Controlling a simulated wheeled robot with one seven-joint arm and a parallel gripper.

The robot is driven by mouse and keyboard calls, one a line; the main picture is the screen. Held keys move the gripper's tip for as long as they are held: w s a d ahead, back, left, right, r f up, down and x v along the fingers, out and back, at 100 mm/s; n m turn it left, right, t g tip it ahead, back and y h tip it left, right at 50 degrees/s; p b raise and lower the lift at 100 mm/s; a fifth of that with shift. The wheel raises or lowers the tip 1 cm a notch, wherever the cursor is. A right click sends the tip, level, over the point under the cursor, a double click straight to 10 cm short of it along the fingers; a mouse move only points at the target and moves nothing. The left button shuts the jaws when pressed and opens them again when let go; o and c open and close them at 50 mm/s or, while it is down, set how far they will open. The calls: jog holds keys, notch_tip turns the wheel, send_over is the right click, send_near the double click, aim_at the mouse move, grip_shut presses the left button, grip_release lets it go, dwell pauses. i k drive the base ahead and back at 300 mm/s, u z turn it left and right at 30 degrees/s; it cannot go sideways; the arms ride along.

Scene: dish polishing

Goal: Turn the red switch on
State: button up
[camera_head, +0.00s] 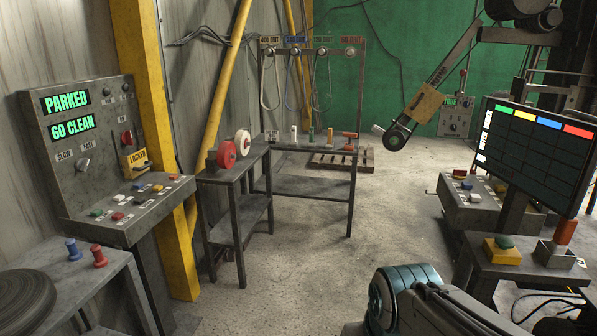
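A red switch (127,137) sits on the upright face of the grey control panel (60,190) at the left. A yellow plate marked LOCKED (138,159) is just below it. The switch is small here, and I cannot tell its on or off position. The panel's displays read PARKED (66,102) and 60 CLEAN (73,128). A SLOW/FAST knob (83,164) is left of the switch. Part of my own arm shows at the bottom centre-right, well away from the panel. My gripper's fingers are not in view.
Several coloured buttons cover the panel's sloping shelf. Blue (72,248) and red (98,256) pegs stand on a lower-left table. A yellow post (150,120) rises beside the panel. A bench (230,178) holds red and white wheels. A dark monitor (530,150) stands right. The middle floor is clear.

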aim_at(458, 174)
jog(key=u, duration=0.2)
jog(key=i, duration=1.65)
jog(key=z, duration=0.6)
jog(key=i, duration=1.15)
jog(key=z, duration=1.6)
jog(key=i, duration=0.6)
jog(key=z, duration=0.35)
